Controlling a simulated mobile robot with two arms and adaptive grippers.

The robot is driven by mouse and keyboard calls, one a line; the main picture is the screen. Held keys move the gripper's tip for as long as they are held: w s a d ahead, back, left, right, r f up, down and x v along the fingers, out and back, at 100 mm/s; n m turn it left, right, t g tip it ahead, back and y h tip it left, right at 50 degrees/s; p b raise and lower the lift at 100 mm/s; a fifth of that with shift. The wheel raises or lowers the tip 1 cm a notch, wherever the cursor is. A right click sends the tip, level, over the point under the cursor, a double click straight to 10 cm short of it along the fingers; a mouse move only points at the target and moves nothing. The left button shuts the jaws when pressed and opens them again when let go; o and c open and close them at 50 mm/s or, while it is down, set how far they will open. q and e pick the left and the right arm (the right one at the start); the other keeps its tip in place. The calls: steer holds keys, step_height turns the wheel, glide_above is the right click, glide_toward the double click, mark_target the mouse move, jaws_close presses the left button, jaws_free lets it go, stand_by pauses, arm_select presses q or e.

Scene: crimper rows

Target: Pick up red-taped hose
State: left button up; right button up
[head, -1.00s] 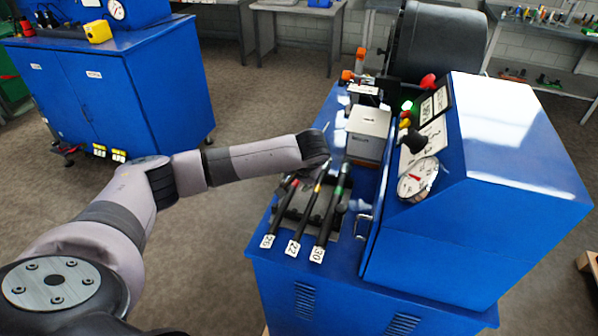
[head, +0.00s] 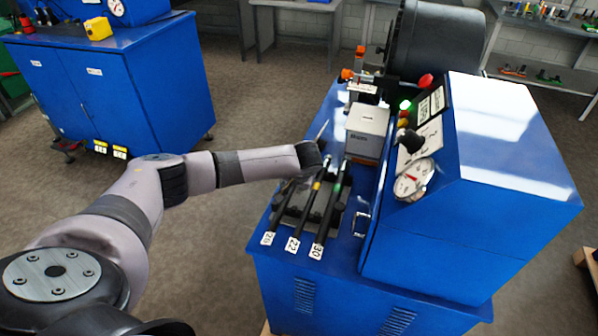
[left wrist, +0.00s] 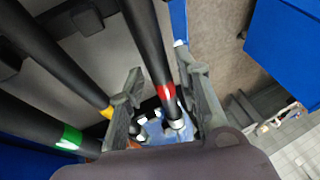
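The red-taped hose (head: 279,217) is the leftmost of three black hoses lying side by side on the blue machine; its red band is hidden by my arm in the head view. In the left wrist view the red-taped hose (left wrist: 147,42) runs between the two fingers of my left gripper (left wrist: 164,80), with the red band near the finger bases. The fingers are apart, one on each side, and I see no clear grip. The yellow-taped hose (head: 305,218) and green-taped hose (head: 326,217) lie to its right. My right gripper is not in view.
The neighbouring yellow-banded hose (left wrist: 50,55) lies close beside the left finger in the wrist view. A light box (head: 366,135) and a gauge (head: 412,180) stand on the blue machine (head: 470,240). A blue cabinet (head: 110,90) is at the left, with open floor between.

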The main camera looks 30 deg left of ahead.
arm_select(q)
jaws_close()
steer(key=shift+d+r, duration=0.1)
steer(key=shift+r, duration=0.05)
stand_by(0.6)
